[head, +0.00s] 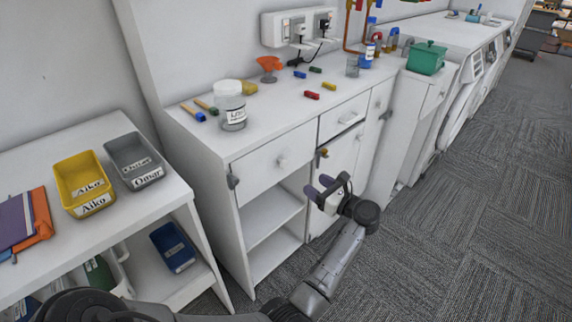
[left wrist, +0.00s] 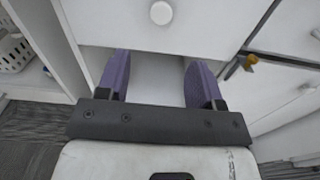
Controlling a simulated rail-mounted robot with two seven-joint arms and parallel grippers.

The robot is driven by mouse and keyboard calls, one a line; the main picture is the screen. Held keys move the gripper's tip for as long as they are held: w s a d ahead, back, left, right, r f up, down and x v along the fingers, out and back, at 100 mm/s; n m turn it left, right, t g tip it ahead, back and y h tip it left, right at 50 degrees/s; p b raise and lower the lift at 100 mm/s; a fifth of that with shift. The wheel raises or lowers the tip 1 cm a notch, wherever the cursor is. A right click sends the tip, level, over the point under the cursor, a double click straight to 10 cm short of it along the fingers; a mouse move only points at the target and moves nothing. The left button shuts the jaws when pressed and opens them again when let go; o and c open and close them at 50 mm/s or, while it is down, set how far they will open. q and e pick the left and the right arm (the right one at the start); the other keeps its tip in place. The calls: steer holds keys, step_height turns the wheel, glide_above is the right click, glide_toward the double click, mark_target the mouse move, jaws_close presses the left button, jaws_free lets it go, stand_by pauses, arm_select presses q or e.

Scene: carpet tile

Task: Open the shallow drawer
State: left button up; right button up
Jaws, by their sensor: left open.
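Two closed white drawer fronts show in the head view. The wider, taller one (head: 262,166) has a round knob (head: 281,160) and sits above open shelves. The smaller, shallower one (head: 334,122), to its right, has a small handle (head: 348,117). My left gripper (head: 318,188) has purple fingers, is open and empty, and is in front of the cabinet, lower than both drawers. In the left wrist view, the open fingers (left wrist: 158,70) point toward the wide drawer's lower edge, with its knob (left wrist: 161,12) ahead, apart from them. My right gripper is not in view.
A brass-coloured catch (head: 322,153) sits beside the wide drawer; it also shows in the left wrist view (left wrist: 250,62). A labelled jar (head: 231,108) and several small blocks stand on the countertop. Yellow (head: 88,173) and grey bins stand on the left table. Carpet at right is clear.

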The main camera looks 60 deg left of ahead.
mark_target(285, 164)
arm_select(q)
steer(key=b+x, duration=0.1)
steer(key=x, duration=1.2)
steer(key=shift+a, duration=0.35)
steer(key=shift+c, duration=0.3)
jaws_close()
